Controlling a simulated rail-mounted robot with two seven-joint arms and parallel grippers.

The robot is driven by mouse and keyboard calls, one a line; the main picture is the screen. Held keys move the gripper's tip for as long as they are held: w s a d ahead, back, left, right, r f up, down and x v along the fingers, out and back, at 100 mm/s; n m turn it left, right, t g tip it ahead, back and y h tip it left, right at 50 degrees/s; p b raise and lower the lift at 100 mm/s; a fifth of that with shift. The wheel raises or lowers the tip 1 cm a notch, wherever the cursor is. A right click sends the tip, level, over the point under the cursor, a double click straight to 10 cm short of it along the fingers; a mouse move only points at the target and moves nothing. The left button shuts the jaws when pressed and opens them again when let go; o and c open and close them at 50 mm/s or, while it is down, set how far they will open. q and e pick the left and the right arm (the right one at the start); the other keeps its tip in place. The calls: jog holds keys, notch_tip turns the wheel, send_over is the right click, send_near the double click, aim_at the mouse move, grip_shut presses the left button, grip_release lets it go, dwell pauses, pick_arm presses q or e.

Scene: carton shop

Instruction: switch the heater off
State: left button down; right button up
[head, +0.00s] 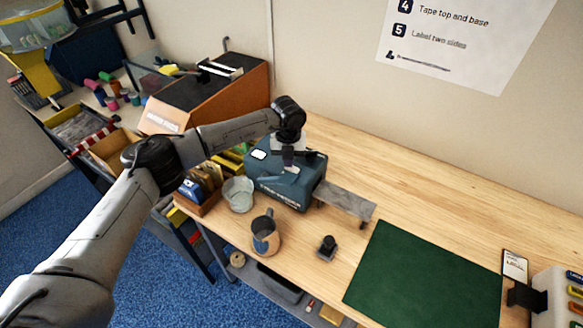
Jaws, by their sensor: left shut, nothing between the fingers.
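A dark teal machine (278,190) with pale lettering on its front stands on the wooden bench; it seems to be the heater, but I cannot be sure. A small white patch (258,155) shows on the left of its top; I cannot tell if this is a switch. My left gripper (289,168) points down at the machine's top, right of the white patch. It is shut and empty, and I cannot tell if its tips touch the surface. The gripper and wrist hide part of the top. My right gripper is not in view.
A grey metal ledge (346,203) extends right from the machine. A glass bowl (238,194), a jug (265,235) and a small black object (327,246) stand in front. A green mat (425,278) lies to the right. The bench behind the mat is clear.

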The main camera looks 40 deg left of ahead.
pick_arm(q)
jog(key=shift+f, duration=0.55)
dwell(0.4)
jog(key=shift+r+p, duration=0.85)
jog(key=shift+r, duration=0.65)
jog(key=shift+r+p, duration=1.35)
jog(key=shift+r, duration=0.7)
